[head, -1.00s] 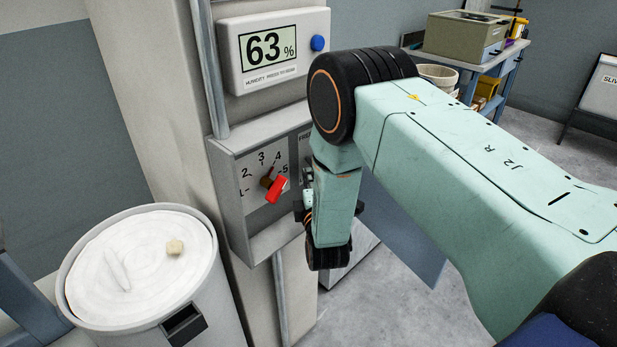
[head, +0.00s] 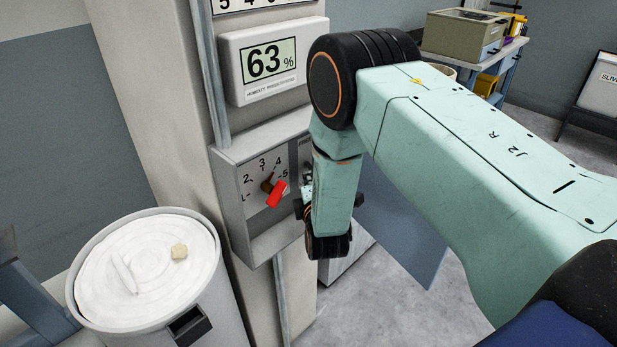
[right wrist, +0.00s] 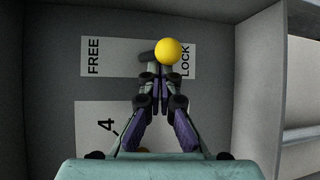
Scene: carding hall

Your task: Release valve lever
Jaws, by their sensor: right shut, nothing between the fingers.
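A red-tipped lever (head: 277,193) sits on the numbered dial of a grey wall box (head: 229,195), its red end toward the lower right, near 5. In the right wrist view a yellow ball knob (right wrist: 175,51) stands by the word LOCK, with FREE at the other end of the label strip. My right gripper (right wrist: 158,82) is shut and empty, its fingertips right by the yellow knob; I cannot tell whether they touch it. In the head view this gripper (head: 305,195) is partly hidden by my arm at the box's right side. My left gripper is not in view.
A humidity display (head: 265,62) reading 63 % hangs above the box on the pillar (head: 170,90). A can of white sliver (head: 150,268) with a small beige lump stands at the lower left. A bench (head: 500,75) with boxes is at the back right. The box walls surround my fingers.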

